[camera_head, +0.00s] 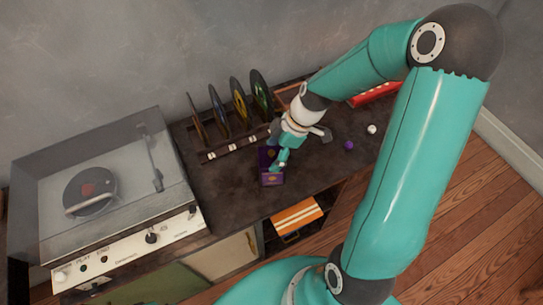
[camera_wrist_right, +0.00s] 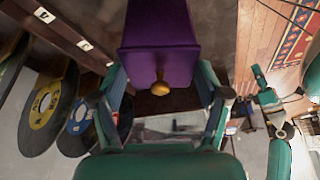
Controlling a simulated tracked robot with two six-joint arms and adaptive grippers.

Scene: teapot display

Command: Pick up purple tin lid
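The purple tin (camera_head: 272,180) stands on the dark cabinet top, with a gold mark on its front. Its purple lid (camera_wrist_right: 160,58) has a round gold knob (camera_wrist_right: 160,88) and fills the upper middle of the wrist view. My right gripper (camera_head: 281,160) is down at the tin and partly covers it in the head view. In the wrist view its two fingers (camera_wrist_right: 160,82) are spread, one on each side of the lid and knob. I cannot tell whether they touch the lid's sides. What looks like my left gripper (camera_wrist_right: 268,98) shows small at the right of the wrist view.
A record player (camera_head: 100,190) takes up the left of the cabinet top. Several records stand in a rack (camera_head: 232,148) behind the tin. A purple ball (camera_head: 348,145), a white ball (camera_head: 372,129) and a red object (camera_head: 372,95) lie to the right. The front middle is clear.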

